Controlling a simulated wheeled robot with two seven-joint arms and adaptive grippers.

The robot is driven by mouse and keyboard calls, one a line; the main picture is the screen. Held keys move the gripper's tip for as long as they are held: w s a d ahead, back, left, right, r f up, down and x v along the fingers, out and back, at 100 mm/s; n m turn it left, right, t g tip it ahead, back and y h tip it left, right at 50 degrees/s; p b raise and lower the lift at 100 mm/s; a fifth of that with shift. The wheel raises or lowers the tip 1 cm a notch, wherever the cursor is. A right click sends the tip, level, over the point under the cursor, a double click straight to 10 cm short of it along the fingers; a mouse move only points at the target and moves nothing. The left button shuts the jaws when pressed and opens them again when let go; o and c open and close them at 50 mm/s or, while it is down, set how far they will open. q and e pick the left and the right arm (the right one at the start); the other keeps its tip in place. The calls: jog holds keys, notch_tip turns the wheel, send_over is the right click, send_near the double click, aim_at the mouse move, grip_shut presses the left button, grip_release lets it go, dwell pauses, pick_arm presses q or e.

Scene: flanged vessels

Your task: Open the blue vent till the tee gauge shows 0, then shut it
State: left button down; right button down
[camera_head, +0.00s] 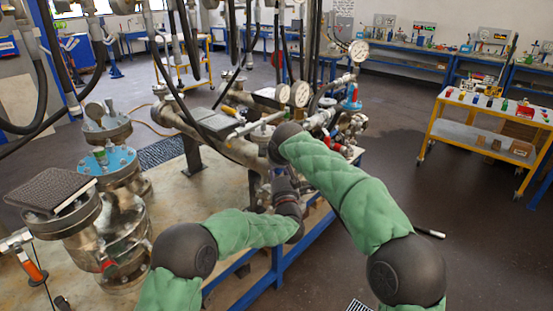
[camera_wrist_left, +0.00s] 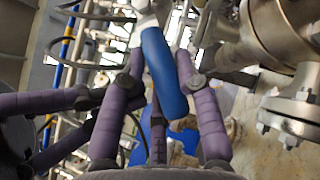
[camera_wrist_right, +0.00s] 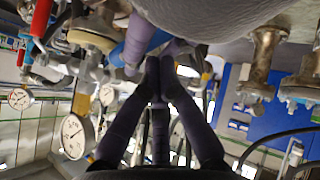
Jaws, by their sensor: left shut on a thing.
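The blue vent handle (camera_wrist_left: 163,72) lies between the purple fingers of my left gripper (camera_wrist_left: 165,60) in the left wrist view, and the gripper is shut on it. In the right wrist view a blue piece (camera_wrist_right: 138,42) shows beside purple fingers above my right gripper (camera_wrist_right: 160,68). My right gripper's fingers are together, with nothing seen between them. A large gauge (camera_wrist_right: 75,135) shows at the lower left there; its reading is too small to tell. The head view shows several gauges, one at the pipework's back (camera_head: 358,50); I cannot tell which is the tee gauge.
Flanged pipework surrounds both grippers closely. A vessel with a blue flange (camera_head: 108,160) stands at the left. Dark hoses hang at the upper left. The floor between pipework and cart is mostly clear.

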pick_arm(q)
jog(key=shift+f, duration=0.35)
